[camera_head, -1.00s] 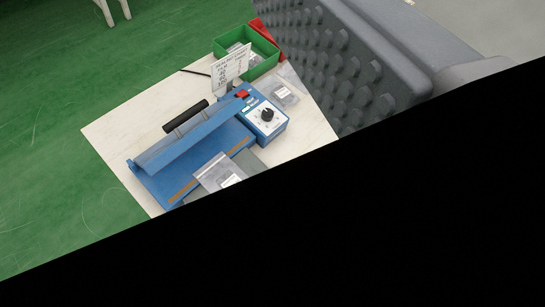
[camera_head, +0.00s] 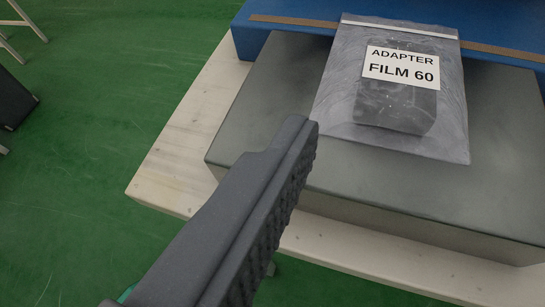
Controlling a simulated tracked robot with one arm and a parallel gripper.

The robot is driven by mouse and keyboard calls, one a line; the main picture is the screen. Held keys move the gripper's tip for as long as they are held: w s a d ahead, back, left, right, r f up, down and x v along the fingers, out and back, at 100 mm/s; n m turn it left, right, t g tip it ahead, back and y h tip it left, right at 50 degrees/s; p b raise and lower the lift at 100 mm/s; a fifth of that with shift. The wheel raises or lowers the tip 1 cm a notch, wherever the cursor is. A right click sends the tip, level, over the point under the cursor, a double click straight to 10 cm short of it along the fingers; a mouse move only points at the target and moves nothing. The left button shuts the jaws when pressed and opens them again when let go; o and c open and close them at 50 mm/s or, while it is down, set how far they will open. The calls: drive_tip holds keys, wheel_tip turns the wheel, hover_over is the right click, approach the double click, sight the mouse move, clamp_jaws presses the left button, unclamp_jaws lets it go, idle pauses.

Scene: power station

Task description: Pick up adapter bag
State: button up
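The adapter bag (camera_head: 340,110) is a clear flat bag with a dark block inside and a white label reading "ADAPTER FILM 60". It lies on a grey platform (camera_head: 270,110), its top edge reaching over the brown strip of the blue device. One finger of my gripper (camera_head: 265,195) shows at lower centre, its ribbed inner face bare and turned to the right. Its tip is left of and below the bag, apart from it in the picture. The other finger is out of view. Nothing shows against the visible pad, so the gripper looks open and empty.
The blue device (camera_head: 300,14) runs along the top. The pale table (camera_head: 175,160) shows beyond the platform's left and front edges. Green floor (camera_head: 120,80) lies to the left, with white legs (camera_head: 22,28) and a dark object (camera_head: 14,100) at the far left.

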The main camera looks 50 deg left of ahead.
drive_tip(key=f, duration=0.1)
drive_tip(key=b, duration=0.1)
approach(401, 75)
drive_tip(key=w+f, duration=0.1)
drive_tip(key=w+a+f, duration=0.1)
drive_tip(key=shift+w, duration=0.3)
drive_tip(key=shift+r+b+x, duration=0.2)
drive_tip(key=shift+b+x, duration=0.7)
drive_tip(key=shift+x, duration=2.45)
drive_tip(key=shift+w, duration=0.1)
drive_tip(key=c, duration=1.2)
drive_tip(key=shift+r, duration=0.15)
